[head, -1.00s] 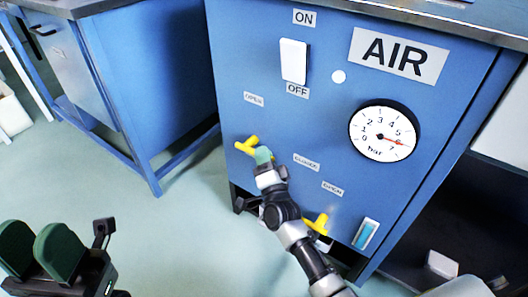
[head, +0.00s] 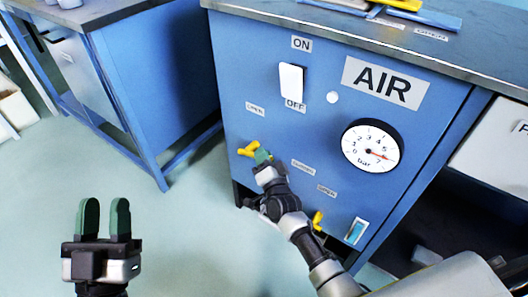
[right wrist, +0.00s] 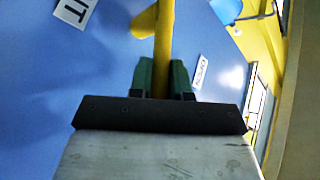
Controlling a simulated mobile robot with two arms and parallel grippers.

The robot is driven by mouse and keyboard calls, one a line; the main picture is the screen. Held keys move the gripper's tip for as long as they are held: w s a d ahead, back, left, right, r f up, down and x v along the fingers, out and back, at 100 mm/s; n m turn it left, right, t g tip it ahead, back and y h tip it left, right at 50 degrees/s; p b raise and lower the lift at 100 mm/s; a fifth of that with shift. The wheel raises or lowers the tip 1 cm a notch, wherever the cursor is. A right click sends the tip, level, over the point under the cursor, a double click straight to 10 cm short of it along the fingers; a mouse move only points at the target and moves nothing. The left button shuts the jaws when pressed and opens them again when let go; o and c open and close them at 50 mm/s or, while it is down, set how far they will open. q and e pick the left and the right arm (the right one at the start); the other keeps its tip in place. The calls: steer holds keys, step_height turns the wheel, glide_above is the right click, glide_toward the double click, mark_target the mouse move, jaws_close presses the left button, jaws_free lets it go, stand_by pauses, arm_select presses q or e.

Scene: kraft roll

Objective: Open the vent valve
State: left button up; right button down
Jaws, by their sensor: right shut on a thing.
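A yellow valve handle (head: 246,150) sticks out of the front of the blue AIR cabinet (head: 235,75), low on the left. My right gripper (head: 262,157) is shut on this handle; in the right wrist view the yellow handle (right wrist: 165,50) stands between the green fingers (right wrist: 162,78). A second yellow handle (head: 317,219) sits lower right, partly behind my right arm. I cannot tell from the small labels which handle is the vent valve. My left gripper (head: 104,204) is open and empty above the floor at the lower left.
A white switch (head: 291,82) sits between ON and OFF labels. A pressure gauge (head: 370,146) has its red needle toward the lower right. A blue bench (head: 150,80) stands left of the cabinet. The floor (head: 180,220) between is clear.

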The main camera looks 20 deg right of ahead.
steer(key=shift+r+n+g+p, duration=0.3)
steer(key=shift+r+g+p, duration=0.1)
steer(key=shift+p, duration=0.65)
arm_select(q)
step_height(320, 180, down, 12)
steer(key=a+g+y+p, duration=0.2)
steer(key=g+y, duration=0.2)
steer(key=g, duration=0.7)
arm_select(e)
steer(key=shift+w+a+r+n+g, duration=0.1)
steer(key=shift+r+n+g, duration=0.05)
steer(key=shift+n+g, duration=0.15)
steer(key=shift+w+r+g+p, duration=0.15)
steer(key=shift+g+p, duration=0.15)
steer(key=shift+p, duration=0.65)
steer(key=shift+a+r+n+p, duration=0.1)
steer(key=shift+n+p, duration=0.2)
steer(key=shift+p, duration=0.35)
arm_select(q)
steer(key=s+a+f+g+y, duration=0.1)
steer(key=s+a+f+g, duration=0.1)
steer(key=s+g, duration=0.2)
steer(key=s+a+f+n+g+y, duration=0.1)
steer(key=s+a+f+g, duration=0.1)
steer(key=s+g, duration=0.3)
steer(key=shift+s+a+f+p, duration=0.15)
steer(key=shift+s+p, duration=0.15)
steer(key=shift+s, duration=0.95)
arm_select(e)
steer(key=shift+g, duration=0.3)
